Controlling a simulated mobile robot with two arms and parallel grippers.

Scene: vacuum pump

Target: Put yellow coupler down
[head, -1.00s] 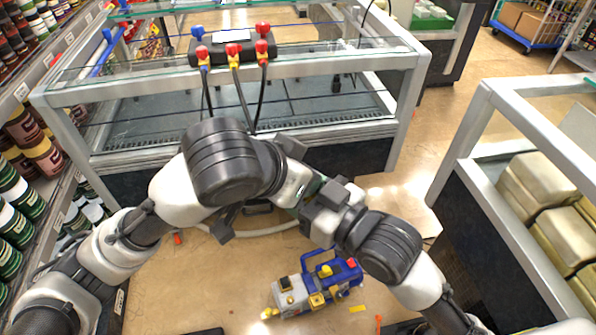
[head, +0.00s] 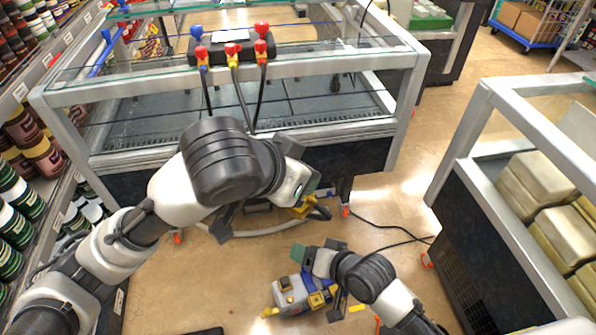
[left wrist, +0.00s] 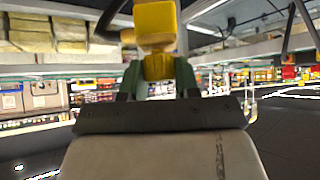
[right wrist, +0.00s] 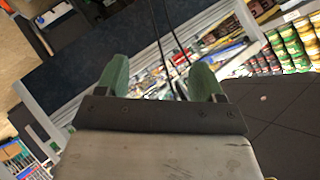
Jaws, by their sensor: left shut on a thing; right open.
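The yellow coupler (left wrist: 155,25) sits between the green fingertips of my left gripper (left wrist: 158,82) in the left wrist view. In the head view the coupler (head: 304,207) shows partly behind the left wrist, with a dark hose beside it, above the floor in front of the display case. My right gripper (head: 299,253) is apart from it, lower in the picture. In the right wrist view its green fingers (right wrist: 160,82) are spread with nothing between them. The blue and grey pump (head: 290,296) with yellow parts is low in the head view, partly covered by my right arm.
A glass-topped case (head: 330,65) stands ahead, carrying a manifold (head: 232,50) with red, blue and yellow fittings and hanging black hoses. Shelves of jars (head: 20,190) line the left. Another case (head: 485,190) stands right. A black cable (head: 385,227) crosses the floor.

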